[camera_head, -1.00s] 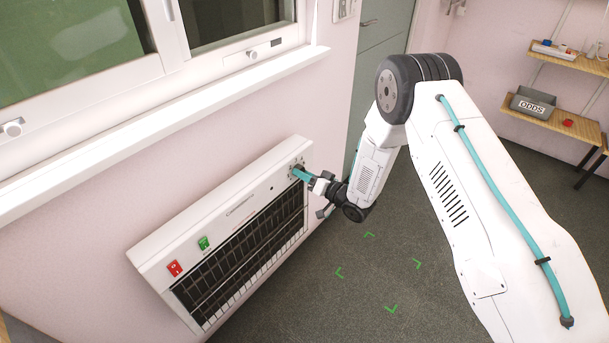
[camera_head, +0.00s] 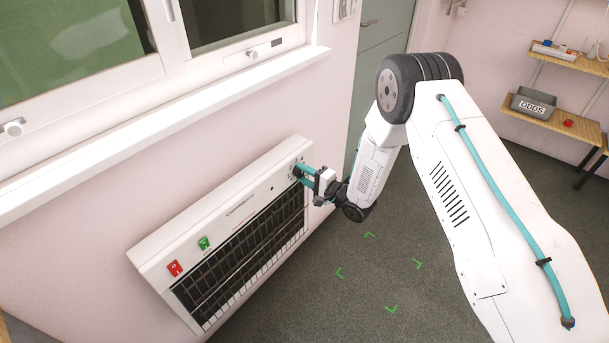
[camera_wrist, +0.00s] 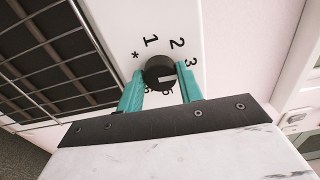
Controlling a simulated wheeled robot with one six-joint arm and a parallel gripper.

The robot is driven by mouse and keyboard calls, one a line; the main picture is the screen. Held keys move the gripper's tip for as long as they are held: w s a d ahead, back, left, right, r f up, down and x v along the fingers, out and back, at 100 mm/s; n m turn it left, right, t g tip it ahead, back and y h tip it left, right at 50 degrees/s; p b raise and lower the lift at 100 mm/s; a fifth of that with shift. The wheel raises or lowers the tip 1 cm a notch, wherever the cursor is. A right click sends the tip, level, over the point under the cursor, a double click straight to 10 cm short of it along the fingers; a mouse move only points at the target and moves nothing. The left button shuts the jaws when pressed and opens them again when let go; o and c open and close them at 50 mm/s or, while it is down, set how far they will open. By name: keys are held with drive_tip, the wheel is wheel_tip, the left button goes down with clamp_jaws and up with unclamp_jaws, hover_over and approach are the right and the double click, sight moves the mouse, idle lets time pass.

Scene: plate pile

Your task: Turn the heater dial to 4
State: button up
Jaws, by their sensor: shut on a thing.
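The heater (camera_head: 215,240) is a white wall panel with a black grille. Its black dial (camera_wrist: 159,72) is at the panel's right end, largely hidden by my gripper in the head view. My gripper (camera_head: 300,174) is shut on the dial, with one teal finger on each side (camera_wrist: 160,84). In the wrist view, the star, 1, 2 and 3 run round the dial's far side. Part of the lower digits shows between the fingers. The label there is hidden.
A red switch (camera_head: 174,268) and a green switch (camera_head: 204,243) are at the heater's left end. The window sill (camera_head: 150,128) juts out above. Green corner marks (camera_head: 391,309) lie on the open floor. A grey ODDS bin (camera_head: 533,103) stands on a shelf at right.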

drive_tip(key=m, duration=0.4)
drive_tip(key=shift+w+r+m, duration=0.1)
drive_tip(key=shift+m, duration=2.1)
drive_tip(key=o, duration=1)
drive_tip(key=shift+d, duration=0.1)
drive_tip(key=v, duration=0.7)
drive_tip(key=shift+s+d, duration=0.25)
drive_tip(key=shift+d, duration=0.05)
